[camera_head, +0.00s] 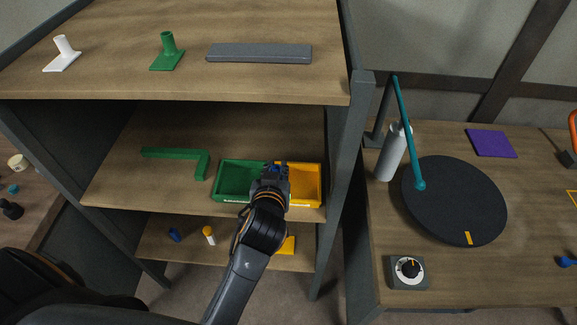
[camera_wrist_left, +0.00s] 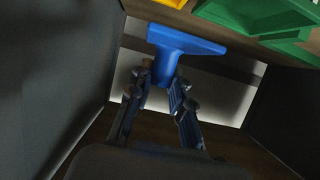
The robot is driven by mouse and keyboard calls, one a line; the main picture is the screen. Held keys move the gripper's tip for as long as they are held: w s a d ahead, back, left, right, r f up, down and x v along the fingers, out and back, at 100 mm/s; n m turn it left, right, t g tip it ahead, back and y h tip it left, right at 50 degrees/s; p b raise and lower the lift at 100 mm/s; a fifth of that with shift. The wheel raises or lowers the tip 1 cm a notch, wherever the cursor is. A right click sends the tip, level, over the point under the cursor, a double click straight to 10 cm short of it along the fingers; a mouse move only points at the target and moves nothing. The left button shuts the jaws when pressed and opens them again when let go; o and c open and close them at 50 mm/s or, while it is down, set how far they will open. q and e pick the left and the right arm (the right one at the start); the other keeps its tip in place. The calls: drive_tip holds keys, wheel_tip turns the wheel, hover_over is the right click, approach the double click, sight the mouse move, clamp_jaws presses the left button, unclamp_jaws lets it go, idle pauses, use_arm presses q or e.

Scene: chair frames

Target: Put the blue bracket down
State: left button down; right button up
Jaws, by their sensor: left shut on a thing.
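The blue bracket (camera_wrist_left: 185,44) has a flat plate and a short stem. In the left wrist view its stem is between the fingers of my left gripper (camera_wrist_left: 158,92), which is shut on it, and the plate sticks out beyond the fingertips. In the head view my left gripper (camera_head: 275,170) is in front of the middle shelf, over the meeting edges of a green bin (camera_head: 230,196) and a yellow bin (camera_head: 309,197). My gripper mostly hides the bracket there. Whether the bracket touches a bin or the shelf, I cannot tell. My right gripper is not in view.
A green angled bracket (camera_head: 187,155) lies left of the bins. The top shelf holds a white bracket (camera_head: 64,55), a green bracket (camera_head: 167,53) and a grey bar (camera_head: 260,53).

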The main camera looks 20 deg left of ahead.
use_arm(q)
drive_tip(key=shift+s+a+r+b, duration=0.15)
drive_tip(key=shift+s+r, duration=0.2)
drive_tip(key=shift+s, duration=0.3)
drive_tip(key=shift+s+a+r+b, duration=0.1)
drive_tip(key=shift+s+a+r, duration=0.15)
drive_tip(key=shift+s, duration=0.45)
drive_tip(key=shift+s+a+r+b, duration=0.1)
drive_tip(key=shift+s+r, duration=0.3)
drive_tip(key=shift+s, duration=0.25)
